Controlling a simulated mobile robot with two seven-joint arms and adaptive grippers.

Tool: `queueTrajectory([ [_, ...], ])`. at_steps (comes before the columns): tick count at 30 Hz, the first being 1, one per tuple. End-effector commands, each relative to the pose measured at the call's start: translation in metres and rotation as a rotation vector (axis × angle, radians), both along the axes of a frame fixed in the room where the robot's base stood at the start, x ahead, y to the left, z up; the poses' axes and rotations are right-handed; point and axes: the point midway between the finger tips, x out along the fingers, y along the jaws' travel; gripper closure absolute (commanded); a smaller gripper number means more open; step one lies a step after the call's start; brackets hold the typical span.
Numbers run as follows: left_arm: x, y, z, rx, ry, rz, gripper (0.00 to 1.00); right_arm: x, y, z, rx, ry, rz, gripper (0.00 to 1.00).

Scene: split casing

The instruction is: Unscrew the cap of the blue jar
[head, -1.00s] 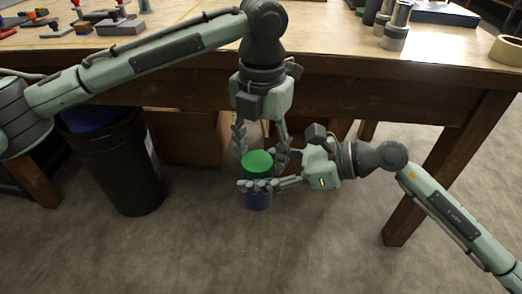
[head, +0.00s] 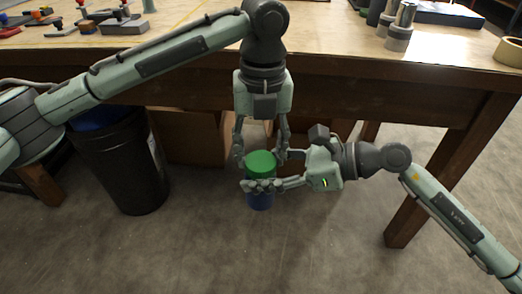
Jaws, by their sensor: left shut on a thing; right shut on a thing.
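The blue jar (head: 261,201) is held upright in the air in front of the table, with its green cap (head: 260,163) on top. My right gripper (head: 262,184) comes in from the right and is shut on the jar's body below the cap. Its near finger crosses the front of the jar and the far finger is partly hidden behind. My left gripper (head: 260,157) points straight down from above, with its fingers on the left and right sides of the cap, shut on it. Any gap between cap and jar is hidden by the right finger.
The wooden table (head: 330,40) stands behind, with metal cylinders (head: 400,28), a tape roll (head: 509,50) and several small tools on it. A black bin (head: 125,170) and a cardboard box (head: 190,140) are beneath. The floor in front is clear.

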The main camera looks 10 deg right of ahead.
Motion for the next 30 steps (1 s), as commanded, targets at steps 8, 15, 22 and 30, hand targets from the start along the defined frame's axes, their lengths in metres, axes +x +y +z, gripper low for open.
queueTrajectory([
  [8,-0.004,-0.007,0.0,-0.016,0.006,-0.014,0.31,0.0,0.003,0.005,0.012,-0.007,0.003,1.0],
  [15,-0.002,-0.005,0.001,-0.012,0.003,-0.011,0.31,0.0,0.002,0.004,0.009,-0.005,0.002,1.0],
  [22,-0.001,-0.004,0.021,-0.01,-0.001,-0.009,0.31,0.0,0.002,0.003,0.006,-0.004,0.002,1.0],
  [30,-0.001,-0.004,0.047,-0.009,0.001,-0.022,0.34,0.0,0.001,0.003,0.006,-0.004,0.002,1.0],
])
